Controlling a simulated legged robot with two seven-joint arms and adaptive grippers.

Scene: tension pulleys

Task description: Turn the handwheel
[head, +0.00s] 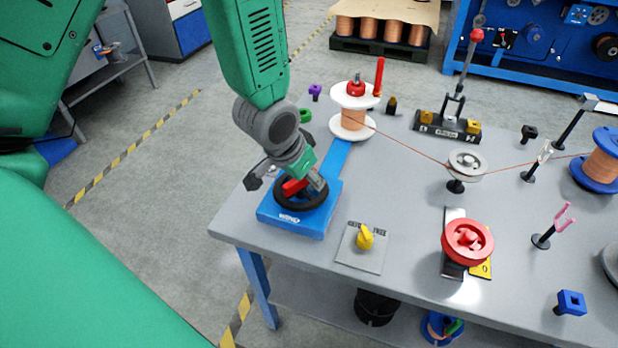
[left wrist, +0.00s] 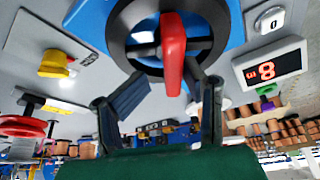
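The black handwheel (head: 302,194) with a red handle (head: 294,187) sits on a blue base (head: 292,219) marked "WIND" at the near left corner of the table. My left gripper (head: 308,184) is low over the wheel, beside the red handle, and partly hides it. In the left wrist view the wheel (left wrist: 122,25) is at the top, with the red handle (left wrist: 173,50) pointing toward the camera. The two fingers of my left gripper (left wrist: 172,92) are spread apart, with the handle lying between their directions. I cannot tell whether they touch it. My right gripper is not in view.
A yellow knob (head: 365,237) on a plate and a red wheel (head: 467,242) stand to the right. A copper spool (head: 353,112) is behind the blue base, its wire running to a pulley (head: 467,162). A red-digit display (left wrist: 268,69) is beside the wheel.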

